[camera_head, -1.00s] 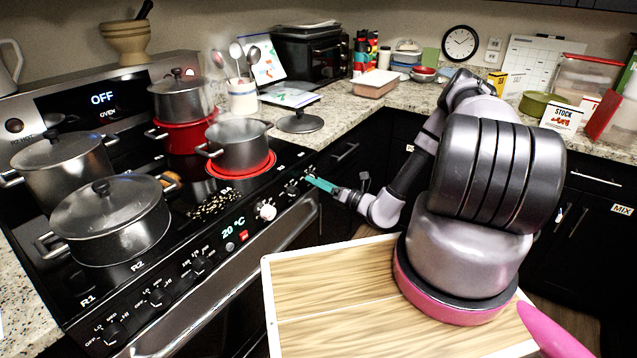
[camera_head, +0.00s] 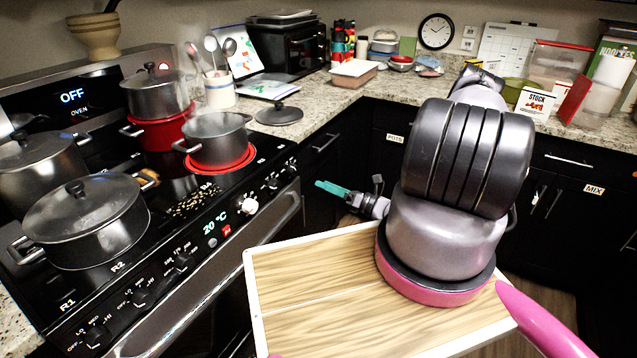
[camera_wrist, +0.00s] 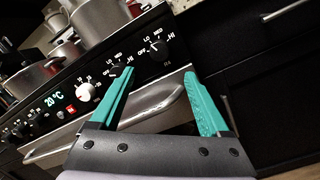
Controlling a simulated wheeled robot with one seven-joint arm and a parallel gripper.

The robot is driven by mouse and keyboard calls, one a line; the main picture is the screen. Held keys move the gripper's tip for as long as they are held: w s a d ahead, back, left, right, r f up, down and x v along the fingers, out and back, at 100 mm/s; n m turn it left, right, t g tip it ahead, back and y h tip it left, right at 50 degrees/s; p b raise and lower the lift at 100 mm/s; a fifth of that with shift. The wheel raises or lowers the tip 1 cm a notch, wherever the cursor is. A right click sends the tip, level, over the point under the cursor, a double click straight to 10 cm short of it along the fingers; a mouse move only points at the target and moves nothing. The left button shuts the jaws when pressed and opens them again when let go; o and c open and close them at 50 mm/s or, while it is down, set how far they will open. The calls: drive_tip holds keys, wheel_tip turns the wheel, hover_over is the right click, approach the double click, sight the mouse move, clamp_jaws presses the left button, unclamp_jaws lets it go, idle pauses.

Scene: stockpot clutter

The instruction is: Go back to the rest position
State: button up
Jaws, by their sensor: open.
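My gripper (camera_head: 333,189) has teal fingers and is in front of the stove, near its right end, to the right of the oven handle in the head view. In the wrist view my gripper (camera_wrist: 165,82) is open and empty, with the two fingers well apart. Stove knobs (camera_wrist: 118,70) and the oven handle (camera_wrist: 150,110) show beyond the fingers.
The stove (camera_head: 160,235) carries several pots, including an open pot (camera_head: 217,140) on a glowing red burner. A lid (camera_head: 279,114) lies on the counter. The oven handle (camera_head: 225,255) juts out at the front. Dark cabinets (camera_head: 345,150) stand behind the arm.

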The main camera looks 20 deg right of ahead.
drive_tip(key=shift+d, duration=0.1)
idle(0.3)
drive_tip(key=s+a+r+n+g+h, duration=0.1)
drive_tip(key=s+a+r+n+g, duration=0.1)
drive_tip(key=r+n+g, duration=0.75)
drive_tip(key=s+a+r+n+g, duration=0.4)
drive_tip(key=r+n, duration=0.6)
drive_tip(key=r, duration=0.7)
drive_tip(key=s+d+r+n+t+h, duration=0.1)
drive_tip(key=s+r+n+t+h, duration=0.2)
drive_tip(key=r, duration=0.8)
drive_tip(key=s+d+r+n+t+h, duration=0.2)
drive_tip(key=s+r+n+h, duration=0.5)
drive_tip(key=s+r, duration=0.4)
drive_tip(key=shift+s+d+r+t, duration=0.25)
drive_tip(key=shift+s+r+t, duration=0.05)
drive_tip(key=shift+r+t, duration=0.45)
drive_tip(key=shift+n, duration=0.25)
